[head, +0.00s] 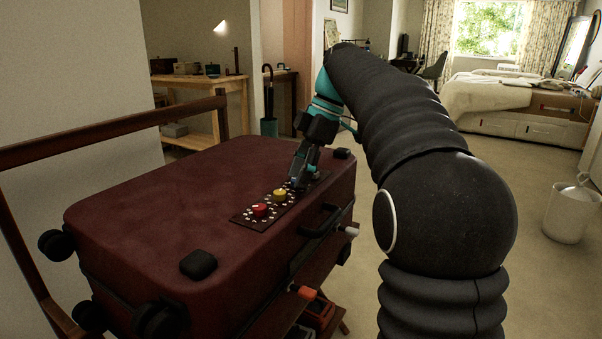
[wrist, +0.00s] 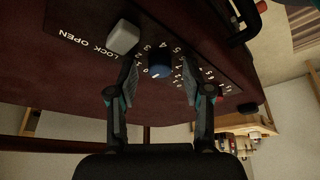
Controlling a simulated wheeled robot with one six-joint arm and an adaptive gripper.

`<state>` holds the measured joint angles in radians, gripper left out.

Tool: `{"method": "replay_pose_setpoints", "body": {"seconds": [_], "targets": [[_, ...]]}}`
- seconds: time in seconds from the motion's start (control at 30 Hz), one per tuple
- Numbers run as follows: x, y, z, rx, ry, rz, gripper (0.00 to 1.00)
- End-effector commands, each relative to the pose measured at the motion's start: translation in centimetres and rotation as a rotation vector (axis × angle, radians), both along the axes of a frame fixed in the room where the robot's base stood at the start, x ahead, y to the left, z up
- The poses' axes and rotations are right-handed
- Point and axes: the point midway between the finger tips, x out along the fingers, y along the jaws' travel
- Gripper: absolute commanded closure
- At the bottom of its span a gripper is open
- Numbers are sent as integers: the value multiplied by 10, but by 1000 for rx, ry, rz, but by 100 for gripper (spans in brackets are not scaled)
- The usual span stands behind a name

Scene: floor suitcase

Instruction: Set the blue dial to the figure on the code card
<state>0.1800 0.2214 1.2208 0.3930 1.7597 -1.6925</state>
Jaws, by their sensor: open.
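The blue dial (wrist: 160,66) sits on a dark panel (wrist: 206,64) with white figures around it. A small pale mark shows on the dial; which figure it points at is too small to read surely. My gripper (wrist: 160,82) is open, with one finger on each side of the dial; whether they touch it I cannot tell. In the head view my gripper (head: 299,183) is down at the far end of the panel and hides the blue dial. A red dial (head: 260,210) and a yellow dial (head: 279,195) stand nearer. I cannot make out a code card in either view.
The panel is on a dark red suitcase (head: 170,205) resting on a wooden rack (head: 120,125). A grey slider (wrist: 123,37) beside the words LOCK and OPEN is near the blue dial. A black handle (head: 320,222) is on the suitcase's side.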

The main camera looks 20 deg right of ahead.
Motion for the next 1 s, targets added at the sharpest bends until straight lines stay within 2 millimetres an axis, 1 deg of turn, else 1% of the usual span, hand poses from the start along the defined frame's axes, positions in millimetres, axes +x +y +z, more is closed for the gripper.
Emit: {"method": "replay_pose_setpoints", "body": {"seconds": [0.1,0.17,0.2,0.27,0.3,0.67,0.87,1.0], "targets": [[0,0,0,0,0,0,50],[0,0,0,0,0,0,65],[0,0,0,0,0,0,75],[0,0,0,0,0,0,90],[0,0,0,0,0,0,100],[-1,0,1,0,0,-29,100],[-2,0,1,0,0,-126,100],[-3,0,1,0,-1,-235,100]]}}
